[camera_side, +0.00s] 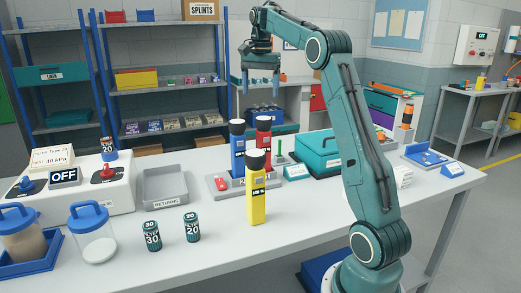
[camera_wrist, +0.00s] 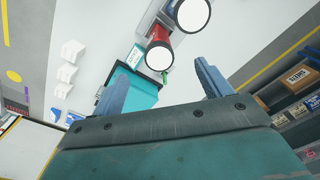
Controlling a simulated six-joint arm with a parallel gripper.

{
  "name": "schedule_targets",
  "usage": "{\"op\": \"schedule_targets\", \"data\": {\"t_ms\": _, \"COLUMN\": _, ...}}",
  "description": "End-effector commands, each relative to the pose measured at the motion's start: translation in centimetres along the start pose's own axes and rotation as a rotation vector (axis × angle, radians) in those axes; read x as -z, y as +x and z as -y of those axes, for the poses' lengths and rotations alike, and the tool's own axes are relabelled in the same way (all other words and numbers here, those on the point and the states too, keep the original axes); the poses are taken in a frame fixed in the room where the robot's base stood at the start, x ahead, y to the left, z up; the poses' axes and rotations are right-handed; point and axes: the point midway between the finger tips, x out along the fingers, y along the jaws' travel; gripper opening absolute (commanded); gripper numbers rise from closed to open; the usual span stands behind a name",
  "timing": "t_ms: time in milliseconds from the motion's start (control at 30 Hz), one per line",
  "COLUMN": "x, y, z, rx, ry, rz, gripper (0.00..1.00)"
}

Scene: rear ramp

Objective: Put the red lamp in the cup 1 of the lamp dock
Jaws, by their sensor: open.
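The red lamp (camera_side: 264,137), with a black head, stands upright behind and right of the blue lamp (camera_side: 238,146) in the side view. The grey lamp dock (camera_side: 213,185) is around their feet; its cups are mostly hidden, and I cannot tell whether the red lamp sits in one. A yellow lamp (camera_side: 257,200) stands upright in front of the dock. My gripper (camera_side: 261,92) is open and empty, pointing down, above and behind the lamps. In the wrist view the red lamp (camera_wrist: 159,57) shows its white top just beyond my open fingers (camera_wrist: 161,86).
A teal case (camera_side: 318,155) lies right of the dock. Left are an empty grey returns tray (camera_side: 166,187), two small batteries (camera_side: 192,227), a jar (camera_side: 93,237) and a white control box (camera_side: 110,190). The table front right of the yellow lamp is clear.

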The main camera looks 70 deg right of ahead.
Motion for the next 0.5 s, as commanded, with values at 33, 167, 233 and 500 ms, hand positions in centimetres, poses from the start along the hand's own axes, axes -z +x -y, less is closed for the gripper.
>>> {"op": "schedule_targets", "data": {"t_ms": 33, "x": -1.1, "y": -0.5, "z": 0.1, "rx": 0.008, "ry": -0.031, "rz": -0.007, "gripper": 0.77}}
{"op": "schedule_targets", "data": {"t_ms": 167, "x": -4.2, "y": -1.4, "z": 0.4, "rx": 0.030, "ry": -0.131, "rz": -0.029, "gripper": 0.77}}
{"op": "schedule_targets", "data": {"t_ms": 233, "x": -6.2, "y": -1.8, "z": 0.4, "rx": 0.045, "ry": -0.196, "rz": -0.043, "gripper": 0.77}}
{"op": "schedule_targets", "data": {"t_ms": 500, "x": -14.1, "y": -2.8, "z": -1.0, "rx": 0.107, "ry": -0.463, "rz": -0.102, "gripper": 0.77}}
